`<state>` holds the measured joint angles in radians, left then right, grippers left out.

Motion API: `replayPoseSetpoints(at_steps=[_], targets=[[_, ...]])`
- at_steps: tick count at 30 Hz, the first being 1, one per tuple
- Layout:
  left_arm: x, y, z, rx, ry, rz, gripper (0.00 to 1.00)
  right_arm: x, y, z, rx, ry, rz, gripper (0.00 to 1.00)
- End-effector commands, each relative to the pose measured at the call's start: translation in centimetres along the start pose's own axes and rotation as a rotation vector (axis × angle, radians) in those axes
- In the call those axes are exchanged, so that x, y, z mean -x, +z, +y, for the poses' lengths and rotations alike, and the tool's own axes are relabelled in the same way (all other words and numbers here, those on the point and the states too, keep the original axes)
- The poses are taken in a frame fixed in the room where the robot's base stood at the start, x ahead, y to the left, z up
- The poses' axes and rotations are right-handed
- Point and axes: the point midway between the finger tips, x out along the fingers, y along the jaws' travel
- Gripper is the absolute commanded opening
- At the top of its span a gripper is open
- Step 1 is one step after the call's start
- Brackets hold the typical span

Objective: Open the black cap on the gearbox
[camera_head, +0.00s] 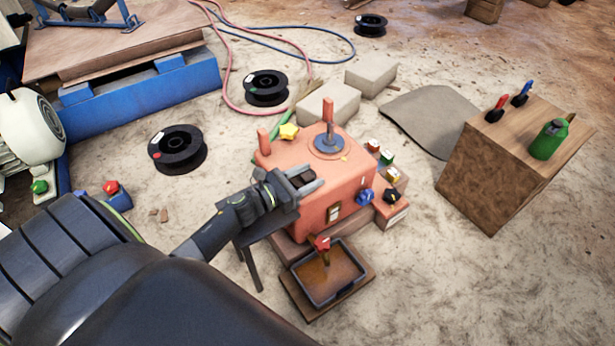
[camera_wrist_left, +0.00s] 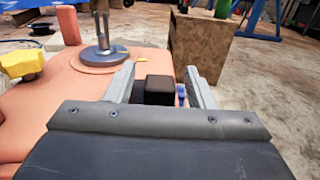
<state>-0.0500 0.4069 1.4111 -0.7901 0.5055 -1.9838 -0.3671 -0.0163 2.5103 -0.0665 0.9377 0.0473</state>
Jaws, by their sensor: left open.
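The orange gearbox (camera_head: 345,170) stands in the middle of the head view and fills the left of the left wrist view (camera_wrist_left: 60,95). My left gripper (camera_head: 310,178) is over its near left top edge, with its jaws open. A dark, square-topped block, which looks like the black cap (camera_wrist_left: 158,88), sits between the two grey fingers in the left wrist view. A gap shows on each side of it. The cap also shows between the fingers in the head view (camera_head: 301,178). Its base is hidden by the gripper. My right gripper is not in view.
A yellow knob (camera_head: 289,131) and an upright lever on a round disc (camera_head: 328,143) are on the gearbox top. Blue (camera_head: 365,196) and black (camera_head: 391,197) knobs are at its right. An oil tray (camera_head: 350,297) lies in front. A wooden box (camera_head: 490,190) stands right.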

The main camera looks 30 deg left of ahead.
Motion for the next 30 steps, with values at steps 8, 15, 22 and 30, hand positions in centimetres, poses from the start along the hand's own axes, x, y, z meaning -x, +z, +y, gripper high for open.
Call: replayPoseSetpoints(at_steps=[8,15,22,30], targets=[[-0.11,-0.01,-0.01,0.001,0.000,0.000,0.49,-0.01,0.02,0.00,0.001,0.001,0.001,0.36],[-0.08,-0.01,-0.01,0.001,0.000,0.000,0.18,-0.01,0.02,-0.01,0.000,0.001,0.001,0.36],[-0.07,-0.01,0.00,0.001,0.000,0.001,0.00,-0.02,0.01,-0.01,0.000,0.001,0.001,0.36],[-0.07,0.21,0.08,0.024,0.000,0.001,0.00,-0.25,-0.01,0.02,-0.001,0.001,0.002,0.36]])
